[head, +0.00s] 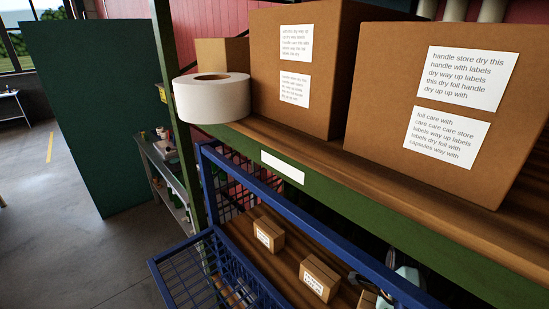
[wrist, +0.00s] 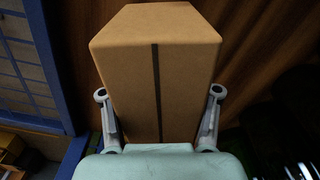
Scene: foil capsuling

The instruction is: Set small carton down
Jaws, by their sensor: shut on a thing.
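In the wrist view a small brown carton (wrist: 155,75) with a dark tape line fills the middle. My gripper (wrist: 159,95) is shut on it, one grey finger against each side. Wooden boards show behind the carton; whether it touches them I cannot tell. In the head view my gripper (head: 405,283) is mostly hidden by the blue rail at the bottom right. Two small labelled cartons, one nearer the back (head: 265,233) and one nearer the front (head: 319,278), stand on a wooden deck (head: 240,236). A further carton corner (head: 367,299) shows beside my gripper, cut off by the frame.
A blue frame (head: 290,205) with mesh panels (head: 215,272) surrounds the deck. Above it, a green-edged shelf (head: 410,214) holds large boxes (head: 300,75) and a white roll (head: 212,98). Blue mesh (wrist: 28,60) is at the wrist view's left.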

